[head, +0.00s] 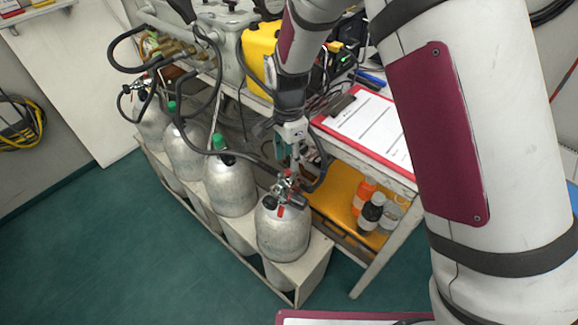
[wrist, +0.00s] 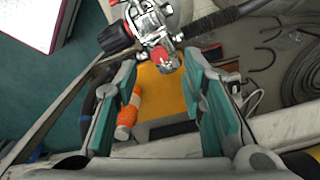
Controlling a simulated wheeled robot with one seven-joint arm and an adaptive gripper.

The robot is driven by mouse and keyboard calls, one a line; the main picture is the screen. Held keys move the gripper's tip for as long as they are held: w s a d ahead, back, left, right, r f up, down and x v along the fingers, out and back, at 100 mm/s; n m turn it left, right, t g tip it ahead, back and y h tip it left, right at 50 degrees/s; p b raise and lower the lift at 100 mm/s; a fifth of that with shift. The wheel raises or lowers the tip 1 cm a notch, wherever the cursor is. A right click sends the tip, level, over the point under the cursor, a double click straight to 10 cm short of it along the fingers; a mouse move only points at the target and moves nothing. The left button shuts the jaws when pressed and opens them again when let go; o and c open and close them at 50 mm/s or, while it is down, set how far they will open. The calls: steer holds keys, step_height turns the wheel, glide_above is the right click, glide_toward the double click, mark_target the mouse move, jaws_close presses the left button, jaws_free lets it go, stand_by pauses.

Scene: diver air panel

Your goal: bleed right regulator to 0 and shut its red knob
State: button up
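The rightmost grey cylinder (head: 283,235) stands in the rack with a metal regulator (head: 287,188) on its valve. In the wrist view the regulator (wrist: 148,22) fills the top middle. A round red knob (wrist: 165,60) on it faces me, and a black knob with red (wrist: 115,37) sticks out at its left. My gripper (head: 290,160) points down just above the regulator. In the wrist view my gripper (wrist: 162,68) is open, its teal fingers on either side of the red knob; I cannot tell whether they touch it. No gauge reading is legible.
Several more cylinders (head: 230,190) stand leftward in the white rack (head: 318,262). Black hoses (head: 240,157) run close to my gripper. A red clipboard (head: 362,128) lies on the bench. Orange and black bottles (head: 371,210) stand on a yellow shelf (head: 335,190) below. Green floor lies open in front.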

mark_target(289, 171)
steer(key=shift+f, duration=2.3)
jaws_close()
